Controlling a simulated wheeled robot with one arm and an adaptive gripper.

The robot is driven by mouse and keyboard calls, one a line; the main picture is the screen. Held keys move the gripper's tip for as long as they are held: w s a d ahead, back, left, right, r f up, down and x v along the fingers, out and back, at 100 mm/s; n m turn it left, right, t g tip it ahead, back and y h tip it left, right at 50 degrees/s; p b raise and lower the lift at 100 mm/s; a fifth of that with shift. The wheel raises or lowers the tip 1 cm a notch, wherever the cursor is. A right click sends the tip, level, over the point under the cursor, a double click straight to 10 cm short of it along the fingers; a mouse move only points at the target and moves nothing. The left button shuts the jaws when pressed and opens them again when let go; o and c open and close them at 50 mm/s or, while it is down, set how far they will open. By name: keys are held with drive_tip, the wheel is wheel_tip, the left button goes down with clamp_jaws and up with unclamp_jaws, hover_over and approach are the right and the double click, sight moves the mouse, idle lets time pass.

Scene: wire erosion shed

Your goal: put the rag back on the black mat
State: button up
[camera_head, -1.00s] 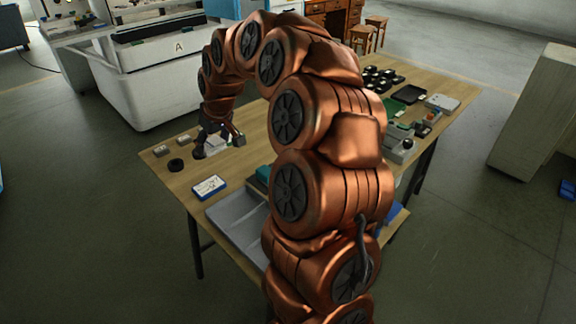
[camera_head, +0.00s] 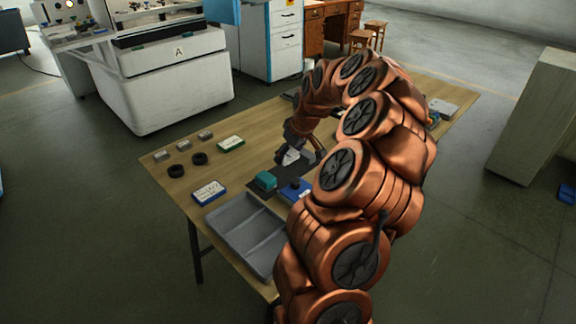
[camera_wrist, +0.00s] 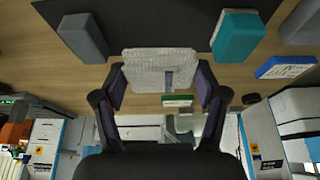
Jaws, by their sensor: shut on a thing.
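The pale grey rag (camera_wrist: 158,70) is between the two fingers of my gripper (camera_wrist: 160,85) in the wrist view, and the gripper is shut on it. In the head view my gripper (camera_head: 294,152) points down with the whitish rag (camera_head: 291,157) at its tip, close to the black mat (camera_head: 288,177). The black mat (camera_wrist: 160,20) also shows at the top of the wrist view, and the rag overlaps its near edge in the picture. I cannot tell whether the rag touches the mat. My arm hides part of the mat in the head view.
A teal block (camera_wrist: 237,37) and a grey block (camera_wrist: 82,37) are at the mat's edges. A blue object (camera_head: 296,190) lies near the mat. A grey tray (camera_head: 226,217), a blue-and-white box (camera_head: 208,192) and black rings (camera_head: 175,171) lie left. Bare wood shows left of the mat.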

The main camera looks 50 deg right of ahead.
sight(291, 161)
drive_tip(key=shift+f, duration=2.35)
drive_tip(key=shift+f, duration=0.2)
drive_tip(key=o, duration=1.1)
drive_tip(key=shift+b+v, duration=0.35)
drive_tip(key=shift+v, duration=5.85)
